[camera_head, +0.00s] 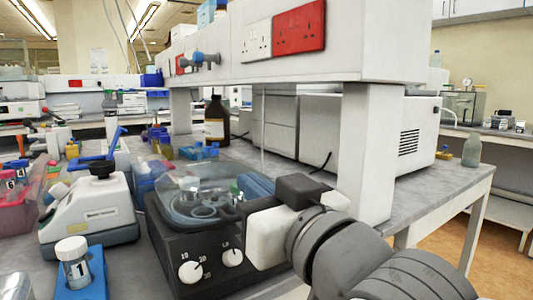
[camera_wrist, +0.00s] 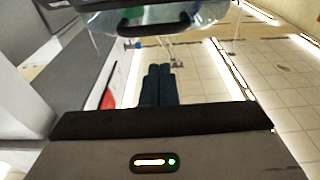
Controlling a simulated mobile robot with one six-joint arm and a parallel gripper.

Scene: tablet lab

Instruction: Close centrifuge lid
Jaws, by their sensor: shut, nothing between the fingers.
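The black centrifuge (camera_head: 205,265) stands on the bench in the lower middle of the head view, with two white knobs on its front. Its clear lid (camera_head: 190,183) appears low over the round bowl; I cannot tell whether it is fully seated. In the wrist view the lid (camera_wrist: 185,20) shows at the top edge, with a dark curved handle. My gripper (camera_head: 256,185) is at the right side of the lid, its dark blue fingers together and empty. In the wrist view the gripper (camera_wrist: 158,70) points towards the lid; contact cannot be told.
A white instrument (camera_head: 90,210) stands left of the centrifuge. A capped vial (camera_head: 73,262) sits in a blue holder at the front left. A brown bottle (camera_head: 216,122) and small coloured racks are behind.

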